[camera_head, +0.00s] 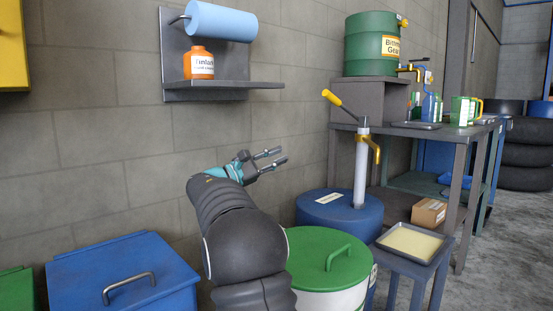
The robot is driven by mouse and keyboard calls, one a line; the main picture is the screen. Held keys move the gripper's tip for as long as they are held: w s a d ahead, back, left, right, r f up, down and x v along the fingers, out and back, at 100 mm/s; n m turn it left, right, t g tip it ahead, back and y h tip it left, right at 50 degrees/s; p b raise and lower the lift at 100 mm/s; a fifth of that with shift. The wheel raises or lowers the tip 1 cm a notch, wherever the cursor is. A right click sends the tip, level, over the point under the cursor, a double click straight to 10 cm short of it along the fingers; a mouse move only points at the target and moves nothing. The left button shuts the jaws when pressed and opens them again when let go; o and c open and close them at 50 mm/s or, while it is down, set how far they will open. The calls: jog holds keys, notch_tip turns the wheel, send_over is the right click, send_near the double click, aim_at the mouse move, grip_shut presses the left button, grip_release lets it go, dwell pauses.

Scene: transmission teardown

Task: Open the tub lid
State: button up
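A white round tub (331,303) stands at the lower middle, with a green lid (312,262) lying flat on top. A green bar handle (338,256) rises from the lid. My gripper (281,156) is above and behind the lid, near the wall, pointing right. Its two fingers are apart and nothing shows between them. It is clear of the lid and its handle. My dark arm hides the left part of the tub and the left edge of the lid.
A blue drum (331,217) with a hand pump (361,168) stands right behind the tub. A blue bin (122,279) with a metal handle is at the lower left. A tray (410,243) on a small stand is at the right. A wall shelf (222,90) hangs above my gripper.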

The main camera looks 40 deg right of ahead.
jog(key=shift+d, duration=0.2)
jog(key=shift+c, duration=0.3)
grip_shut()
jog(key=shift+o, duration=0.3)
grip_release()
jog(key=shift+a, duration=0.1)
jog(key=v, duration=1.2)
